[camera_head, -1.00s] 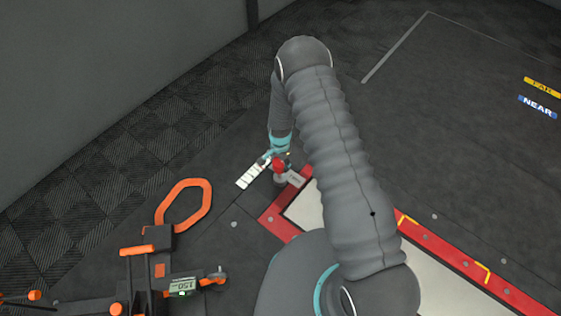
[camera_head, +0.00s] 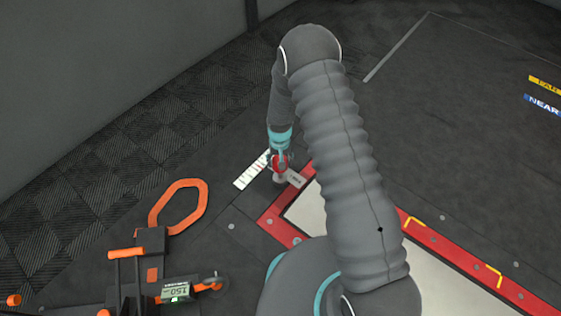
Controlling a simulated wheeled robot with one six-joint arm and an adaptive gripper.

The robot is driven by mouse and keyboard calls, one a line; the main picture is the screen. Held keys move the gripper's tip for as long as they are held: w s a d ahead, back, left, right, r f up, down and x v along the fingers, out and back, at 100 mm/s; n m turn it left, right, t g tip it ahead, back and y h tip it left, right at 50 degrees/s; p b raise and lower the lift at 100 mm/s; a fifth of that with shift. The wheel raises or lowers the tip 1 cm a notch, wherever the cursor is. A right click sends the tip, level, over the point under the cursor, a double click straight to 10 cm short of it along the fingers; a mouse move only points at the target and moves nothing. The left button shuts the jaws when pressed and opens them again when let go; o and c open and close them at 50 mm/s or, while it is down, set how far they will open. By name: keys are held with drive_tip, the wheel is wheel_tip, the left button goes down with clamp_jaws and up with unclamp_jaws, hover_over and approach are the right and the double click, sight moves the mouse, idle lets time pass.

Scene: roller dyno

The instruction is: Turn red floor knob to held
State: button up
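The red floor knob (camera_head: 284,163) shows as a small red patch at the corner of the red-framed floor plate, partly hidden by my gripper. My gripper (camera_head: 278,163) points down at the knob from above, and its fingers look to be at or around it. The fingers are too small and overlapped to tell whether they are open or closed on it. A white scale strip (camera_head: 252,171) with marks lies left of the knob. A grey label plate (camera_head: 296,179) lies just right of it. The knob's exact setting cannot be read.
An orange-handled cart with a display (camera_head: 176,291) stands at the lower left, its orange loop (camera_head: 181,206) reaching toward the knob area. The red frame (camera_head: 440,252) runs to the lower right. NEAR (camera_head: 541,104) and FAR (camera_head: 545,84) labels lie at right. Dark floor is open behind.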

drive_tip(key=n+b, duration=0.1)
drive_tip(key=n, duration=0.3)
drive_tip(key=shift+s+f+b, duration=0.2)
drive_tip(key=shift+b, duration=0.15)
drive_tip(key=shift+n+b, duration=0.4)
drive_tip(key=shift+n, duration=1.2)
drive_tip(key=o, duration=1.2)
drive_tip(key=shift+a, duration=0.1)
drive_tip(key=shift+c, duration=0.2)
drive_tip(key=shift+r, duration=0.1)
drive_tip(key=shift+w, duration=0.1)
drive_tip(key=shift+r, duration=0.1)
